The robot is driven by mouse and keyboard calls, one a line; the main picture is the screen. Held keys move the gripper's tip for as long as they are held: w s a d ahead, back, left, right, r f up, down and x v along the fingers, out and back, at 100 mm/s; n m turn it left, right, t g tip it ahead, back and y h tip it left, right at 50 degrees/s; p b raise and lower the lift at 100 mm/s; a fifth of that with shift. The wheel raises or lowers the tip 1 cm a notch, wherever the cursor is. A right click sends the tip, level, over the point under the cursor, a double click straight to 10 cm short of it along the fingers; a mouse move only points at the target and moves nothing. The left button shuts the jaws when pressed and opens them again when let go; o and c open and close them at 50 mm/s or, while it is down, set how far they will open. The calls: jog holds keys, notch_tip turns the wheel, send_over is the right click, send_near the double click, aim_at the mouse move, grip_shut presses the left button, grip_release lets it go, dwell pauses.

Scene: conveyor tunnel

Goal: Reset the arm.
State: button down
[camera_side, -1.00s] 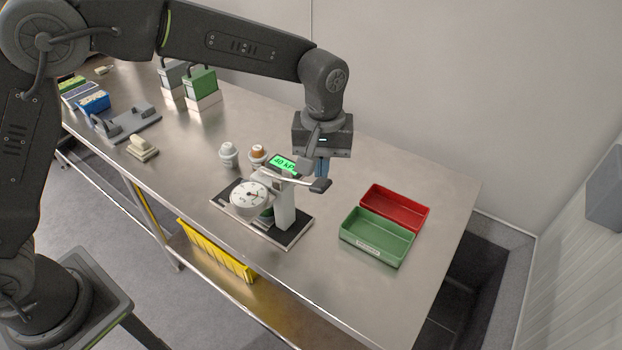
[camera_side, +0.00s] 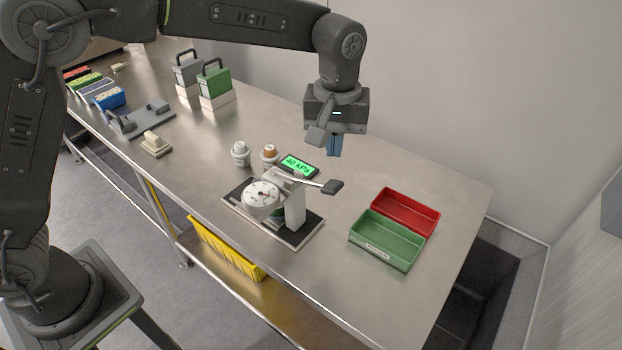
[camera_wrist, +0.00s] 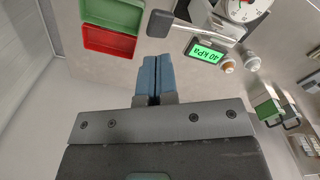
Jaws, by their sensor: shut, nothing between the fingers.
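My gripper (camera_side: 334,146) hangs over the back part of the steel bench, pointing down, with its blue fingers together and nothing between them. In the wrist view the fingers (camera_wrist: 155,78) are closed side by side above bare bench. The press with a round dial (camera_side: 262,197) stands on a dark base below and left of my gripper. Its lever (camera_side: 318,183) sticks out to the right, apart from the fingers. A green display reading 40 kPa (camera_side: 299,166) is behind the press; it also shows in the wrist view (camera_wrist: 204,53).
A green tray (camera_side: 386,240) and a red tray (camera_side: 405,211) sit at the bench's right end. Two small capped pots (camera_side: 241,153) stand left of the display. Handled blocks (camera_side: 214,82) and a grey fixture (camera_side: 140,116) are farther left. The back wall is close behind my gripper.

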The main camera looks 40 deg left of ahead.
jog(key=s+a+r+m+t, duration=0.3)
jog(key=s+a+r, duration=0.6)
jog(key=s+a, duration=0.2)
jog(key=s+a+f+m+t, duration=0.1)
jog(key=s+a+f, duration=0.1)
jog(key=s, duration=0.4)
jog(key=s+a+f+m+t, duration=0.1)
jog(key=s+a+m, duration=0.1)
jog(key=s+a, duration=0.2)
jog(key=s, duration=0.3)
jog(key=shift+a+f+t, duration=0.3)
jog(key=shift+f, duration=0.05)
